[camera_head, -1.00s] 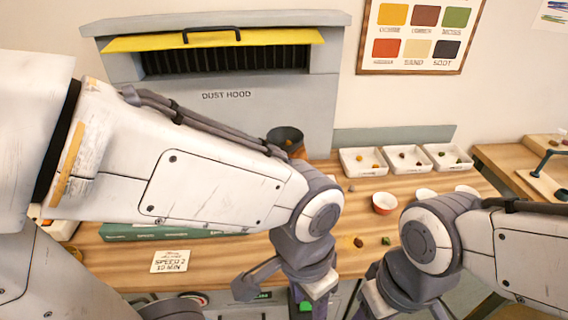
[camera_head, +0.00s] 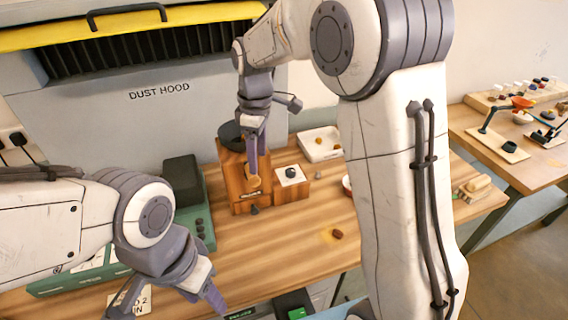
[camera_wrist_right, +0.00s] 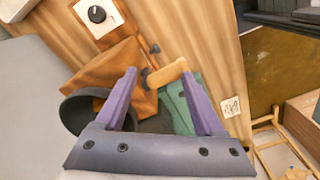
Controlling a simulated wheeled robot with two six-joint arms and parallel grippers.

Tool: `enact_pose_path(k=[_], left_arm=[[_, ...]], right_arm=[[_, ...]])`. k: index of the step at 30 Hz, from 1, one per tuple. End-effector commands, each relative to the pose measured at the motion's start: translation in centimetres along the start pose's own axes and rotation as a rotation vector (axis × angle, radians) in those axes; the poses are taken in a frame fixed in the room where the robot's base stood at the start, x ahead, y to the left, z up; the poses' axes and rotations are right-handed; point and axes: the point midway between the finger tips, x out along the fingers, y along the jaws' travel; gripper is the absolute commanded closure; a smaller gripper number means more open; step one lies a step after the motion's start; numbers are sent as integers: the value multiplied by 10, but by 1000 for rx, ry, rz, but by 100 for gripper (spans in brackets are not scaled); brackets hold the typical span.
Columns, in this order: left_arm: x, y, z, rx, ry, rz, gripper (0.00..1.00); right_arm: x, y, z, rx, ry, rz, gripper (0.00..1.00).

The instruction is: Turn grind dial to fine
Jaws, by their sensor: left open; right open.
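The grind dial (camera_head: 290,172) is a black knob on a white plate atop a small wooden block (camera_head: 291,188), right of the wooden grinder (camera_head: 228,180). In the right wrist view the dial (camera_wrist_right: 97,14) is at the top left, beyond my fingers, with a white pointer mark. My right gripper (camera_head: 252,152) is open and points down above the grinder, left of the dial and apart from it. In the wrist view the grinder's tan crank handle (camera_wrist_right: 169,71) appears between its fingertips; contact cannot be told. My left gripper (camera_head: 168,296) is open and empty, low at the front left.
The grinder's dark bowl (camera_head: 230,133) is beside my right gripper. A green-based machine (camera_head: 184,185) stands left of the grinder. A white tray (camera_head: 320,146) is behind the dial block. My right arm hides part of the table. Bare tabletop lies in front of the grinder.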

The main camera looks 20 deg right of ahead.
Motion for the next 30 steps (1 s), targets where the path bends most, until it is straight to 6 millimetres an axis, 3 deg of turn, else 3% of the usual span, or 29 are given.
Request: enact_pose_path(k=[1,3,6,9,12,17,30], left_arm=[[6,0,0,0,0,0,50],[8,-1,0,0,0,0,50],[11,-1,0,0,0,0,50],[13,-1,1,1,0,0,50],[13,-1,1,1,0,0,50],[10,-1,0,0,0,0,50],[-4,0,0,0,0,0,50]], right_arm=[[11,32,7,-21,-6,0,30],[20,65,17,-65,-13,1,30],[31,101,32,-117,-21,2,30],[38,125,46,-153,-27,2,30],[43,135,52,-173,-30,1,30],[59,137,54,-178,-31,-2,30],[133,136,56,-177,-30,-1,30]])
